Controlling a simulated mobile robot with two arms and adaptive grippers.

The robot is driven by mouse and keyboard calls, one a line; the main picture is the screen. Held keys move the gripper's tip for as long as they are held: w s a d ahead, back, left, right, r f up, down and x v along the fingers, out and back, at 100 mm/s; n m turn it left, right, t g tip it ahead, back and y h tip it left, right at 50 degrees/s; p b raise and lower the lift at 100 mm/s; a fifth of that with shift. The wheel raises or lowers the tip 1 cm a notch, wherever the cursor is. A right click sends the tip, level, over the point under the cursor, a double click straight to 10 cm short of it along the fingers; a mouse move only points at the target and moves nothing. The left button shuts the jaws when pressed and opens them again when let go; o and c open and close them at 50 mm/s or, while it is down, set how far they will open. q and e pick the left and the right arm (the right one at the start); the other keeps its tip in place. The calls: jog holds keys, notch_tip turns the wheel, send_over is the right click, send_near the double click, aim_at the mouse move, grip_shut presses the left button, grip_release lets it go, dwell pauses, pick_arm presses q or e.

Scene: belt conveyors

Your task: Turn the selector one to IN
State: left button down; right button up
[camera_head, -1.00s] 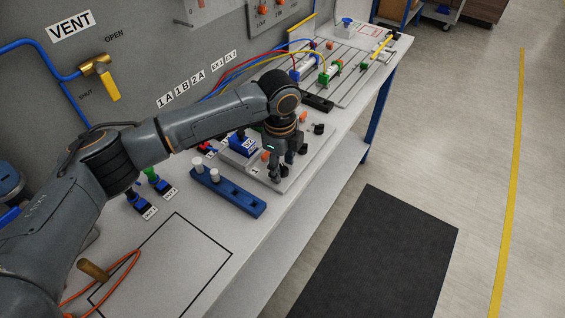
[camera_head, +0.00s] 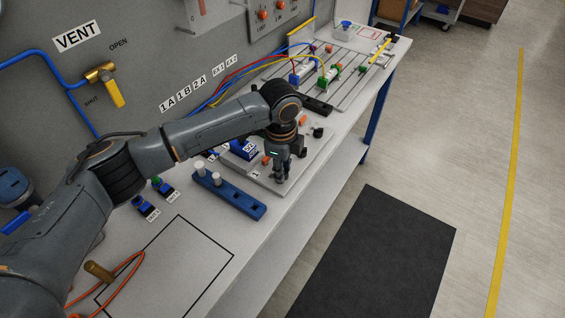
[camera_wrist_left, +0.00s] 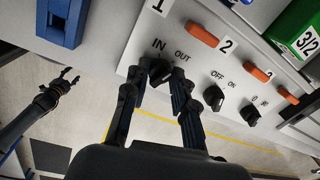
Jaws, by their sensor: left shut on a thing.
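Selector one (camera_wrist_left: 160,70) is a black knob on the white panel (camera_wrist_left: 138,48), with IN printed at its upper left and OUT at its upper right. My left gripper (camera_wrist_left: 163,78) is shut on this knob, one finger on each side. The fingers hide part of it, so its exact pointing is hard to read. In the head view my left gripper (camera_head: 282,177) points down at the panel's near edge, and the knob is hidden there. My right gripper (camera_wrist_left: 69,77) shows small at the left of the wrist view, its fingers apart, empty, over the floor.
Two more black selectors (camera_wrist_left: 214,97) (camera_wrist_left: 251,115) sit right of selector one, with orange indicators (camera_wrist_left: 210,36) above. A blue rack (camera_head: 229,192) with white pegs lies left of the panel. A framed area (camera_head: 172,265) on the bench is bare.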

pick_arm(q)
jog(key=n+p, duration=0.6)
jog(key=p, duration=0.1)
jog(key=shift+s+r, duration=0.15)
jog(key=n+p, duration=0.1)
jog(key=n, duration=0.1)
jog(key=n+p, duration=0.2)
jog(key=shift+f+y, duration=0.2)
jog(key=shift+y, duration=0.1)
jog(key=shift+f+n+p, duration=0.1)
jog(key=shift+n+p, duration=0.2)
